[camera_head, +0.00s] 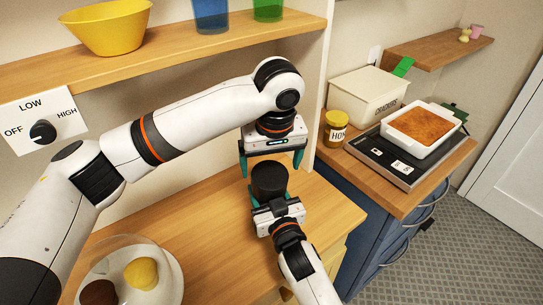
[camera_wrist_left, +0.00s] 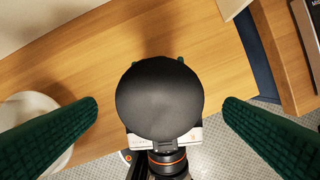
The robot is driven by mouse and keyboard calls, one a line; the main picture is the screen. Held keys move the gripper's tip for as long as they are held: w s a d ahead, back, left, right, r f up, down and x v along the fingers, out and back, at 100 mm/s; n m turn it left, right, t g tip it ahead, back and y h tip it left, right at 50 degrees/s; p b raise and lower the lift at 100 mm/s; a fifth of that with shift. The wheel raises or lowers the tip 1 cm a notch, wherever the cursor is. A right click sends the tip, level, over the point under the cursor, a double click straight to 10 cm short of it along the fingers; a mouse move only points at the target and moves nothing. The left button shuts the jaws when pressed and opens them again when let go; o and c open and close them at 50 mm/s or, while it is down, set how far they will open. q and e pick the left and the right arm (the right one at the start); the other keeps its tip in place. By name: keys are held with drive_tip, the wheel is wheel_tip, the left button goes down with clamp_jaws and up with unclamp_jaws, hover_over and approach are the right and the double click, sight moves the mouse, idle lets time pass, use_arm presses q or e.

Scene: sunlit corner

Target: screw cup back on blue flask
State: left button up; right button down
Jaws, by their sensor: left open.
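A black round cup (camera_head: 268,178) shows end-on as a dark disc in the left wrist view (camera_wrist_left: 159,98). No blue of the flask shows; its body is hidden under or behind the cup. My right gripper (camera_head: 270,193) comes from below, with its teal fingers close on both sides of the held piece. My left gripper (camera_head: 271,160) is open and empty above the cup. Its dark green fingers (camera_wrist_left: 160,112) stand wide on either side of the cup in the left wrist view, touching nothing.
A plate (camera_head: 172,268) with a yellow fruit stands at the left of the wooden counter. A shelf (camera_head: 180,52) with a yellow bowl (camera_head: 108,27) runs above. At the right are a honey jar (camera_head: 336,128), a crackers box (camera_head: 368,95) and a baking dish (camera_head: 424,125) on a hob.

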sight(270, 174)
use_arm(q)
drive_tip(key=shift+w+a+f, duration=0.1)
drive_tip(key=shift+w+f, duration=0.05)
drive_tip(key=shift+f, duration=0.9)
drive_tip(key=shift+w+a+f, duration=0.1)
drive_tip(key=shift+w+f, duration=0.1)
drive_tip(key=shift+f, duration=0.85)
drive_tip(key=shift+w+f, duration=0.15)
drive_tip(key=shift+f, duration=0.9)
drive_tip(key=c, duration=1)
drive_tip(key=m, duration=0.6)
drive_tip(key=shift+m, duration=0.4)
drive_tip(key=o, duration=1.1)
